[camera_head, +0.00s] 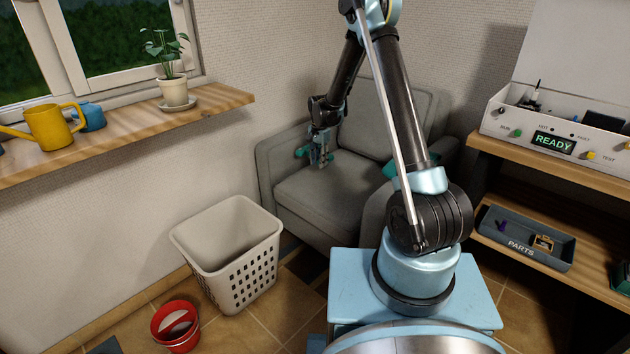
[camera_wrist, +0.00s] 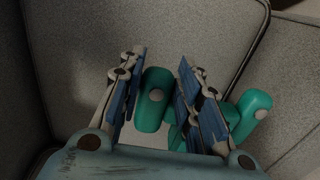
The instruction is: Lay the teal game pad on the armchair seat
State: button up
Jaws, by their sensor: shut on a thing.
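The teal game pad (camera_head: 300,152) is in my gripper (camera_head: 322,158), over the back left part of the grey armchair seat (camera_head: 320,205). In the wrist view one rounded end of the pad (camera_wrist: 150,105) lies between the fingers of my gripper (camera_wrist: 157,80). Its other end shows beyond the right finger. The fingers are shut on the pad and hide its middle. Grey armchair fabric fills the background of the wrist view. I cannot tell whether the pad touches the seat or hangs just above it.
The armchair's left arm (camera_head: 265,165) and backrest (camera_head: 385,115) rise close around my gripper. A white basket (camera_head: 228,265) and red bucket (camera_head: 176,325) stand on the floor in front. A teal patch (camera_head: 390,168) shows partly hidden behind my arm. The seat's front is clear.

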jog(key=shift+f, duration=5.6)
jog(key=o, duration=1.2)
jog(key=shift+r, duration=0.1)
notch_tip(320, 180, up, 12)
